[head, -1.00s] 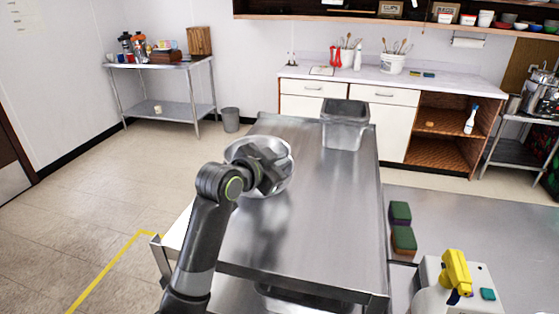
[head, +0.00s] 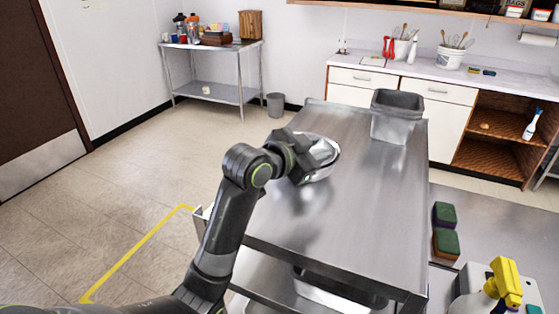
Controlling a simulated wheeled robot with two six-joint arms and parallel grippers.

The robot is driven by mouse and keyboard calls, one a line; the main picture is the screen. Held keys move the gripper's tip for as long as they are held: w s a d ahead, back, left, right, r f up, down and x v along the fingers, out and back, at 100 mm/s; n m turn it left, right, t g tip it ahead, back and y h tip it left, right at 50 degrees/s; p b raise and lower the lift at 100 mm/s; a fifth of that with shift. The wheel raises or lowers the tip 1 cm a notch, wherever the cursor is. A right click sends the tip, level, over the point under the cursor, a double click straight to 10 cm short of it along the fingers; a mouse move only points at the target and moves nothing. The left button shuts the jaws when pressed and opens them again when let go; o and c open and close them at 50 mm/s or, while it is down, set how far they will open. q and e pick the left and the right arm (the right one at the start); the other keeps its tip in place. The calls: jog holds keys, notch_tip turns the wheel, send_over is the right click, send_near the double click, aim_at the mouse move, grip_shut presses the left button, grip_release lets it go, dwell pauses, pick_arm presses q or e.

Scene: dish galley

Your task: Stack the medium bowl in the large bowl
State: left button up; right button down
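A shiny steel bowl (head: 326,152) is on or just above the left far part of the steel table. My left gripper (head: 306,158) is at its near left side and covers much of it. Its fingers blend with the bright metal, so I cannot tell whether they are open or shut on the rim. I make out only one bowl outline. I cannot tell whether it is the medium or the large bowl, or whether another sits inside. My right gripper is not in view.
A grey steel bin (head: 397,118) stands at the table's far right corner. The steel table (head: 350,215) is bare in front and to the right. Sponges (head: 445,228) and a yellow-headed spray bottle (head: 505,280) are at the right.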

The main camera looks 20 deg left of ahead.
pick_arm(q)
jog(key=b+v, duration=0.1)
jog(key=v, duration=1.2)
dwell(0.4)
